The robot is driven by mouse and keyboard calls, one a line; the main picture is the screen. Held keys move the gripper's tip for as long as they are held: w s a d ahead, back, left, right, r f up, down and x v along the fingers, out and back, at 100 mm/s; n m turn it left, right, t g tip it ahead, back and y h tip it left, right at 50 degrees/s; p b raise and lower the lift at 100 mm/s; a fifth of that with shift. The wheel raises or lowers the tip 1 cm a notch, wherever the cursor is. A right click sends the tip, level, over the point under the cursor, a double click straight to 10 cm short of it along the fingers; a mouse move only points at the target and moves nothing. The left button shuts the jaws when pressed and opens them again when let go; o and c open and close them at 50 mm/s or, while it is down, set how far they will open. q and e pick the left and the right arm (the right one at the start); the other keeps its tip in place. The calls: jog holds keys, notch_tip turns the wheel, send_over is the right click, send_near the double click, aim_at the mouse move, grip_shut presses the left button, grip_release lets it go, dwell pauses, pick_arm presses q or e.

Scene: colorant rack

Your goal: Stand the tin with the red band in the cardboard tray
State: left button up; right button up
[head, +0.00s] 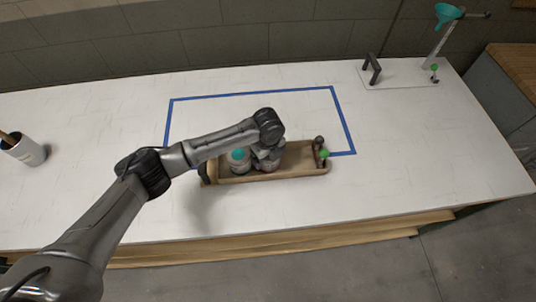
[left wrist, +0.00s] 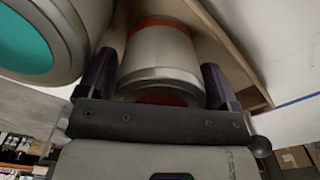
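The tin with the red band (left wrist: 160,50) is silver, with red near its far end and at its near end in the left wrist view. My left gripper (left wrist: 155,85) has one finger on each side of it, and both appear to touch it. In the head view my left gripper (head: 266,158) is over the middle of the cardboard tray (head: 300,174) and mostly hides the tin. The tray is brown; its wall (left wrist: 235,50) shows beside the tin. I cannot tell whether the tin touches the tray's floor. My right gripper is not in view.
A teal-topped tin (head: 239,161) stands in the tray just left of the tin; it is close in the left wrist view (left wrist: 45,40). A green ball (head: 324,153) is at the tray's right end. Blue tape (head: 250,93) marks the table. A cup (head: 24,151) stands far left.

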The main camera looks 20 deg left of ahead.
pick_arm(q)
notch_tip(320, 180, up, 12)
jog(key=shift+r+p, duration=0.2)
jog(key=shift+p, duration=0.5)
